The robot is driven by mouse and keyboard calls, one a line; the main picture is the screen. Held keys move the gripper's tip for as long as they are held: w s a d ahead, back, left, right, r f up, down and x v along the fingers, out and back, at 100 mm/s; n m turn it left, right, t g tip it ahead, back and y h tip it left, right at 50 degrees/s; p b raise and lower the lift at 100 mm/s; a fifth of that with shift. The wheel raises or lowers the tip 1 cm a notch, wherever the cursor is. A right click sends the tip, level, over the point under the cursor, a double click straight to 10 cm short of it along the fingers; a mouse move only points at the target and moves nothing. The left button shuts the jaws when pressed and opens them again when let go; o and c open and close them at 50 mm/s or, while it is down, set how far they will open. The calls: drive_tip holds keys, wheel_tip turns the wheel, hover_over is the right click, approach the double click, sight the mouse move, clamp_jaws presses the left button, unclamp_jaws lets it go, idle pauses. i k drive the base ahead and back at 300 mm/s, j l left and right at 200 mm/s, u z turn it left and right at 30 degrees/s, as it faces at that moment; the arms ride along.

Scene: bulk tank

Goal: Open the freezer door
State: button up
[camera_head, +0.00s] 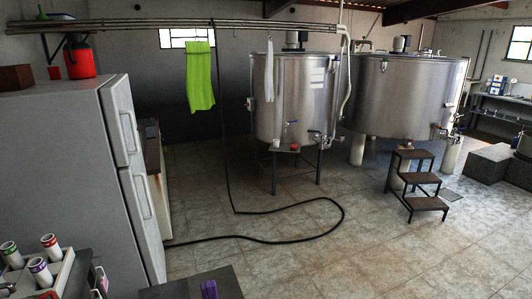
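A tall pale grey fridge-freezer (50,150) stands at the left, its broad side towards me and its front turned to the right. It has an upper door (116,110) and a lower door (138,200), both seen at a steep angle. Each has a long upright handle: the upper handle (128,133) and the lower handle (144,197). Both doors look shut. I cannot tell from this view which one is the freezer door. My gripper is not in view.
A holder with several banded tubes (40,270) and a dark surface (190,287) lie in front. A cabinet (155,180) stands just beyond the fridge. A black hose (270,240) crosses the tiled floor. Steel tanks (300,95) and steps (415,180) stand farther back; open floor lies between.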

sight(115, 96)
drive_tip(key=i+l, duration=0.15)
drive_tip(key=i, duration=0.25)
drive_tip(key=i+l, duration=0.15)
drive_tip(key=i, duration=0.25)
drive_tip(key=i+l, duration=0.15)
drive_tip(key=i, duration=0.25)
drive_tip(key=i+u, duration=0.2)
drive_tip(key=u, duration=0.25)
drive_tip(key=i+l+u, duration=0.1)
drive_tip(key=u, duration=0.3)
drive_tip(key=i+u, duration=0.1)
drive_tip(key=u, duration=0.25)
drive_tip(key=i+u, duration=0.1)
drive_tip(key=u, duration=0.25)
drive_tip(key=i+l+u, duration=0.1)
drive_tip(key=u, duration=0.3)
